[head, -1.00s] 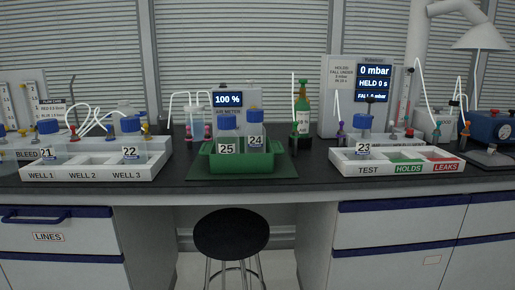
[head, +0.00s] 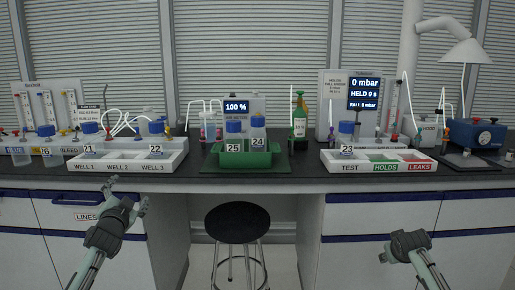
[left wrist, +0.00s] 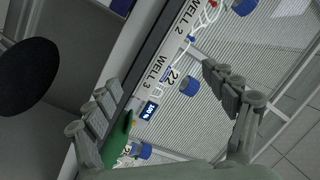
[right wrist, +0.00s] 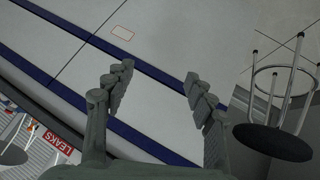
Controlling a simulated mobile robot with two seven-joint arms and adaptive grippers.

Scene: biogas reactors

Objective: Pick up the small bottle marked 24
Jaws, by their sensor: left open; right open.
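The small bottle marked 24 (head: 257,132) has a blue cap and stands upright in the green tray (head: 245,160) at the middle of the bench, right of the bottle marked 25 (head: 234,137). My left gripper (head: 128,203) is open and empty, in front of the bench at the left, below bench-top height and well short of the tray. In the left wrist view its fingers (left wrist: 172,95) are spread with nothing held. My right gripper (head: 408,240) is low at the right before the drawers. In the right wrist view its fingers (right wrist: 158,80) are apart and empty.
A white rack with wells (head: 120,165) holds bottles 21 (head: 89,134) and 22 (head: 156,134). A white TEST tray (head: 378,166) holds bottle 23 (head: 346,135). A black stool (head: 237,222) stands before the bench.

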